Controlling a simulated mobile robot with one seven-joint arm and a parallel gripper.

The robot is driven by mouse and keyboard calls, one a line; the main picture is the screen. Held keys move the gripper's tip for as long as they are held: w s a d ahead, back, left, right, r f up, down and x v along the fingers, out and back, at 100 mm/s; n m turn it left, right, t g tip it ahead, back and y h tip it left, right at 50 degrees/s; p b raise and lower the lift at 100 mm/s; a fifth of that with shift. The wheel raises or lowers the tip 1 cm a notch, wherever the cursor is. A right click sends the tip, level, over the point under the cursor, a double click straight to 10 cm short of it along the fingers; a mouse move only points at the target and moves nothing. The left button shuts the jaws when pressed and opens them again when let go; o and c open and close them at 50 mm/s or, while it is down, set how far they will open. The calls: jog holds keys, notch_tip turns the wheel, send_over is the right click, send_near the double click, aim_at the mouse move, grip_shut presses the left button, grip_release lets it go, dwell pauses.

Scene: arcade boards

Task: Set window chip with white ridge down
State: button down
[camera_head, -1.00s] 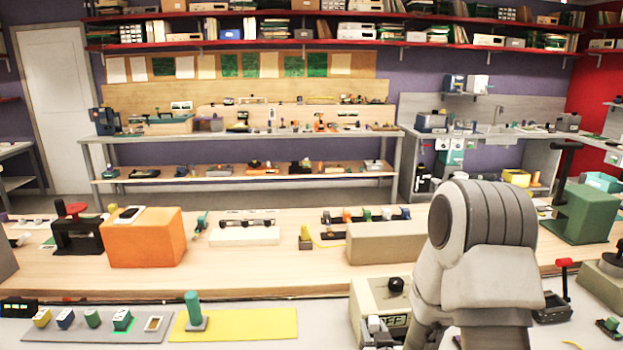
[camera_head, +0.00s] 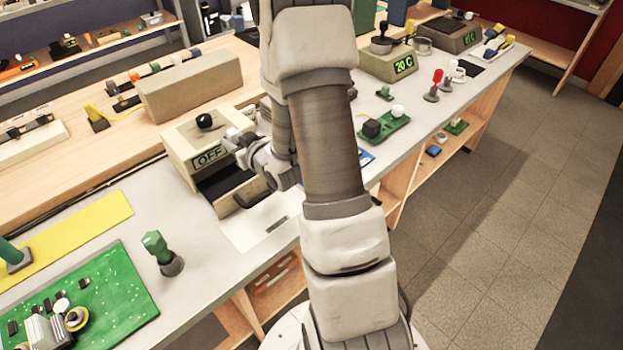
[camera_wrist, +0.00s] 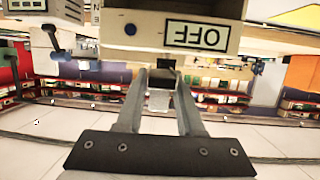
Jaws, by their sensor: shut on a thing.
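My gripper (camera_wrist: 160,88) is shut on a small piece, seen between the fingertips in the wrist view as a pale block (camera_wrist: 159,101) with a dark part above it. This is probably the window chip; its window and ridge cannot be made out. In the head view my gripper (camera_head: 250,155) is at the front of a beige box (camera_head: 182,143) with a black knob and an OFF display. The held piece cannot be made out there. The box has a dark open recess low at its front. In the wrist view the box (camera_wrist: 148,30) appears upside down, close beyond the fingertips.
A white sheet (camera_head: 245,232) lies on the bench in front of the box. A green-topped stamp (camera_head: 159,250) and a green circuit board (camera_head: 118,290) stand to the left. A green board with knobs (camera_head: 385,128) and a 20 C box (camera_head: 388,62) are to the right.

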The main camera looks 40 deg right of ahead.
jog(key=s+d+b, duration=0.1)
jog(key=s+d, duration=0.2)
jog(key=d, duration=0.4)
jog(key=s+d+b, duration=0.1)
jog(key=s+d, duration=0.2)
jog(key=d, duration=0.4)
jog(key=s+d+f+b, duration=0.2)
jog(key=s+d, duration=0.8)
jog(key=s, duration=0.2)
jog(key=shift+s+d+f+n+y, duration=0.15)
jog(key=shift+s+f+n+y, duration=0.15)
jog(key=shift+f, duration=0.1)
jog(key=w+a+f+b, duration=0.1)
jog(key=w+a+f, duration=0.1)
jog(key=w+a+f+b, duration=0.1)
jog(key=w+a+f, duration=0.1)
jog(key=w+a, duration=0.1)
jog(key=w+a+f+b, duration=0.1)
jog(key=w+a+f, duration=0.2)
jog(key=shift+w, duration=0.25)
jog(key=shift+f+b, duration=0.45)
jog(key=shift+f, duration=1.3)
jog(key=shift+f, duration=0.3)
jog(key=c, duration=0.5)
grip_release()
jog(key=shift+c, duration=0.2)
